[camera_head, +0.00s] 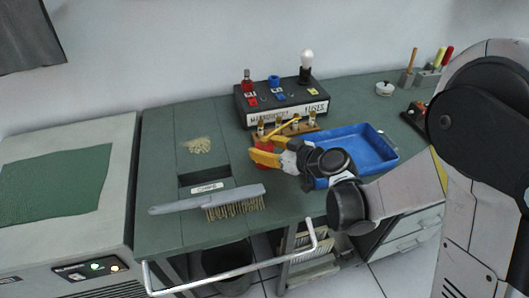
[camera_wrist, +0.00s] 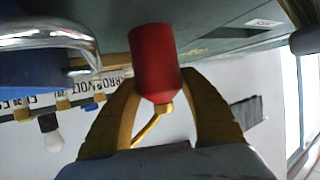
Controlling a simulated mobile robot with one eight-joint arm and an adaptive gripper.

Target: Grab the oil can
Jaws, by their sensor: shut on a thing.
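The oil can is a small red cylinder (camera_wrist: 154,62) with a thin yellow spout (camera_wrist: 150,128). In the wrist view, it stands between the two yellow fingers of my gripper (camera_wrist: 160,88), which are shut on its sides. In the head view, my gripper (camera_head: 263,155) is at the middle of the green workbench (camera_head: 165,225), left of the blue tray. Only a little red of the oil can (camera_head: 268,148) shows between the fingers there. I cannot tell whether its base touches the bench.
A blue tray (camera_head: 378,150) lies close to the right, partly behind my arm. A rack of small bottles (camera_head: 289,129) and a black fuse box (camera_head: 284,106) stand behind. A wire brush (camera_head: 234,202) lies front left. A metal rail (camera_head: 230,273) runs along the front.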

